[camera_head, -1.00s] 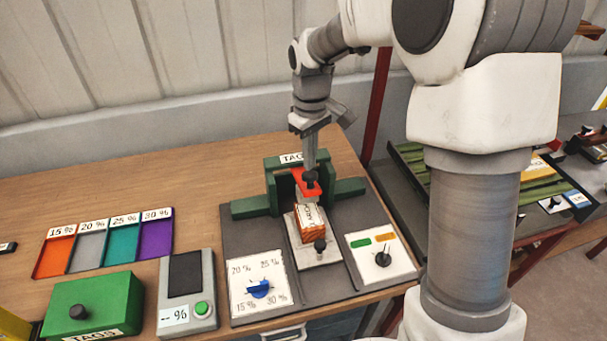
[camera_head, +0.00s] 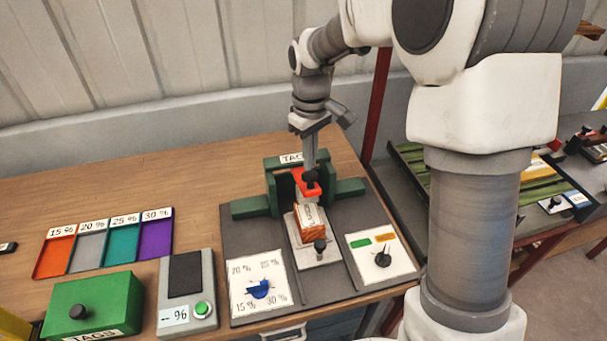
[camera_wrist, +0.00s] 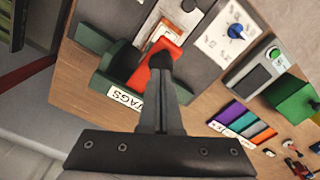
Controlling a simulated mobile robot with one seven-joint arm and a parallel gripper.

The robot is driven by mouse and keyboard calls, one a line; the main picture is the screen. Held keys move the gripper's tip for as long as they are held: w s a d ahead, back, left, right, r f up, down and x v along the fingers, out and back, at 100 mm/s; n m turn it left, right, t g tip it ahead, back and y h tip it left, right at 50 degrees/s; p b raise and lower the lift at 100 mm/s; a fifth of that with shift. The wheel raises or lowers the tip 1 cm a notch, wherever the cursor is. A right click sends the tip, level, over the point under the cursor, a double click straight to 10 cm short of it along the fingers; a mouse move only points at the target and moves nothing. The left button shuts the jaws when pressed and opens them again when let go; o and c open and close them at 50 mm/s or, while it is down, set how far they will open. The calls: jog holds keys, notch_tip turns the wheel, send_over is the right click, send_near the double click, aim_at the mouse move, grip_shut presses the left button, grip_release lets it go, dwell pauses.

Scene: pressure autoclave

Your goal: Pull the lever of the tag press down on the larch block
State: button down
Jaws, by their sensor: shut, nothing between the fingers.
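The tag press (camera_head: 284,172) is a green frame labelled TAGS at the back of a grey base plate. Its red lever (camera_head: 301,182) reaches forward and ends in a black knob (camera_head: 310,176). The larch block (camera_head: 313,222), reddish wood with a white label on top, sits on a pale slide plate below and in front of the lever. My gripper (camera_head: 310,165) is shut and empty, pointing down at the knob. In the wrist view the fingertips (camera_wrist: 160,66) are at the black knob of the red lever (camera_wrist: 152,70); whether they touch cannot be told.
A dial panel (camera_head: 260,284) with a blue knob stands left of the slide, a switch panel (camera_head: 381,256) right of it. A meter (camera_head: 187,290), a green TAGS box (camera_head: 94,305) and coloured trays (camera_head: 55,257) lie farther left.

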aim_at(310, 173)
jog(key=shift+f, duration=0.1)
dwell(0.3)
jog(key=shift+f+b, duration=2.2)
jog(key=shift+f, duration=0.95)
jog(key=shift+r+p, duration=3.65)
jog(key=shift+r, duration=1.05)
jog(key=s+d+r+m+t, duration=0.35)
jog(key=s+d+r, duration=0.25)
jog(key=s+r, duration=0.5)
jog(key=s+d+m+t, duration=0.1)
jog(key=s+d+m, duration=0.1)
jog(key=s, duration=0.4)
jog(key=s+d+r+m+t, duration=0.1)
jog(key=s+m, duration=0.1)
jog(key=s, duration=0.4)
jog(key=shift+s+d+m, duration=0.2)
jog(key=shift+d+m, duration=0.15)
